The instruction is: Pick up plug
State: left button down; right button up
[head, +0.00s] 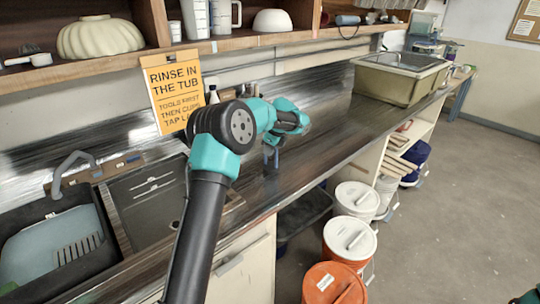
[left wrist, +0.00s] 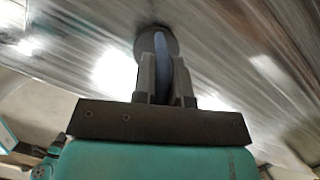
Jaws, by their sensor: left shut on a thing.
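My left gripper (head: 271,158) is low over the dark metal counter, near the counter's middle. In the left wrist view its two grey fingers (left wrist: 165,85) are closed around a thin blue-grey piece. A dark round disc (left wrist: 157,40) shows beyond the fingertips against the streaked metal. I take the disc and the held piece to be the plug. Whether the disc touches the counter I cannot tell. In the head view the plug is too small and too covered by the gripper to make out. My right gripper is out of view.
A sink (head: 60,245) with a tap is at the left. An orange sign (head: 170,90) leans behind my left arm. A beige tub (head: 400,78) stands at the counter's far end. Lidded buckets (head: 349,238) stand below the front edge. The counter right of the gripper is clear.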

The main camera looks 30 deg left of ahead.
pick_arm(q)
jog(key=shift+r, duration=1.85)
jog(key=s+d+r, duration=0.1)
jog(key=s+d, duration=0.7)
jog(key=s, duration=0.5)
jog(key=shift+s+d, duration=0.2)
jog(key=shift+s, duration=0.1)
jog(key=shift+r, duration=0.1)
